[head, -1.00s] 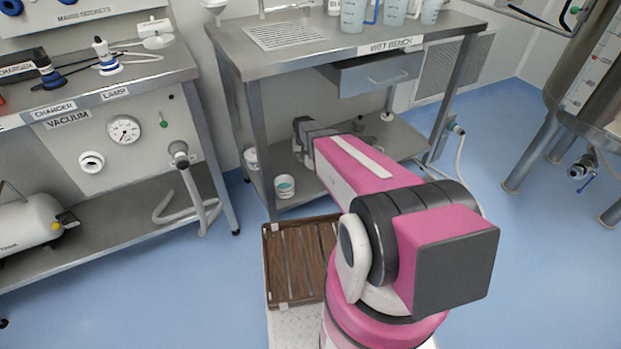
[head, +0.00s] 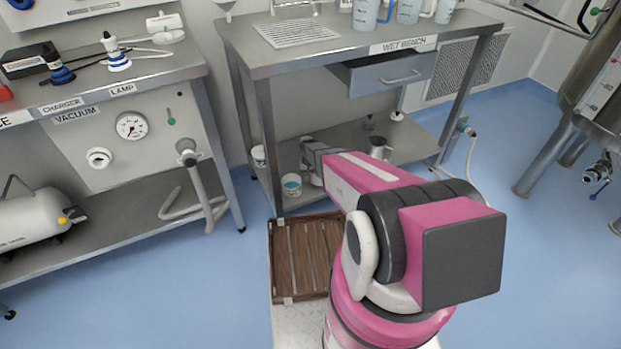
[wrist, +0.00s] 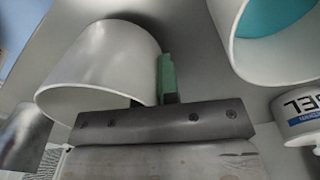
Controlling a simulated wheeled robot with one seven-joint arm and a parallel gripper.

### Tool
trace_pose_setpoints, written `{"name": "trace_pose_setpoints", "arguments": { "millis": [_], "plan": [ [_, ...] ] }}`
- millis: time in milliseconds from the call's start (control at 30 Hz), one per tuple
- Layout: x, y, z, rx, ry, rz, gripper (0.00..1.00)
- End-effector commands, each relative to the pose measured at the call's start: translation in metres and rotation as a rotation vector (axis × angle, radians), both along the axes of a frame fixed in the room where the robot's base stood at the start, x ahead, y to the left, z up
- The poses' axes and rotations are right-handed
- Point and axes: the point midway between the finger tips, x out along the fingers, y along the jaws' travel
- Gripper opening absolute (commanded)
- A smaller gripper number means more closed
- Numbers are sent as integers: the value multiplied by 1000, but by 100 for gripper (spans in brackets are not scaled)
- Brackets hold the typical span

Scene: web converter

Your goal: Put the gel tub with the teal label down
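My gripper (wrist: 167,78) reaches over the lower shelf of the wet bench. In the wrist view a white tub (wrist: 100,60) sits against its green finger, its rim toward the gripper; the other finger is hidden, seemingly inside the tub. The gripper seems shut on the tub's wall. No label shows on this tub, so its colour cannot be told. In the head view the gripper (head: 312,155) is low over the shelf, with white of a tub (head: 313,179) under it. Another tub with teal contents (head: 291,186) stands just left; it also shows in the wrist view (wrist: 285,45).
A tub marked with letters ending in EL (wrist: 300,112) is close at the right in the wrist view. Another white tub (head: 258,157) stands at the shelf's left and a metal jug (head: 379,147) further right. The wet bench top (head: 300,58) and drawer (head: 390,77) are above. A slatted wooden crate (head: 284,298) is in front.

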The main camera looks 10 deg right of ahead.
Motion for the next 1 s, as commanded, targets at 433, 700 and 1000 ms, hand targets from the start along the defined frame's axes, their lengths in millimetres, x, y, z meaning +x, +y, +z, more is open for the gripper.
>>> {"name": "trace_pose_setpoints", "arguments": {
  "millis": [433,700,1000],
  "plan": [
    [0,0,-18,0,1,0,0],
    [0,0,-19,0,0,0,28],
    [-1,0,-11,0,0,0,28]
  ]
}}
